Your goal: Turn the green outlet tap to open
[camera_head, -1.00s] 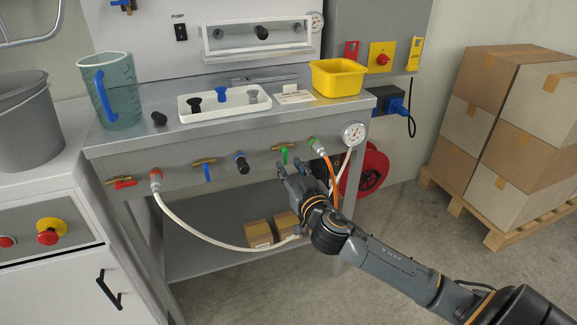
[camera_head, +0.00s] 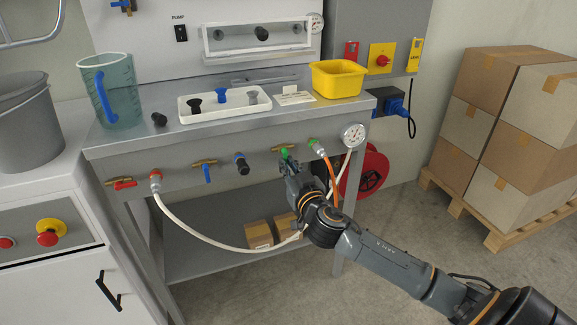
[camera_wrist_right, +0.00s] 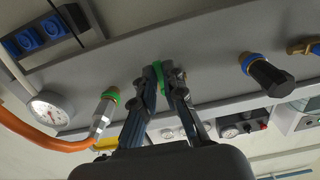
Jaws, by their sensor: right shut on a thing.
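The green outlet tap (camera_head: 285,153) is on a brass valve on the front panel of the bench, between the black knob with a blue ring and the orange hose fitting. My right gripper (camera_head: 287,166) is at the tap from the front and below. In the right wrist view the green lever (camera_wrist_right: 160,76) stands between the fingers of my right gripper (camera_wrist_right: 163,72), which are shut on it. The fingers hide part of the lever, and its exact angle is hard to tell. My left gripper is not in view.
The orange hose (camera_head: 327,170) hangs just right of my gripper, below the round gauge (camera_head: 354,133). The black knob (camera_head: 242,164), a blue tap (camera_head: 207,173) and a red tap (camera_head: 124,184) are to the left. A white hose (camera_head: 200,232) loops below the panel.

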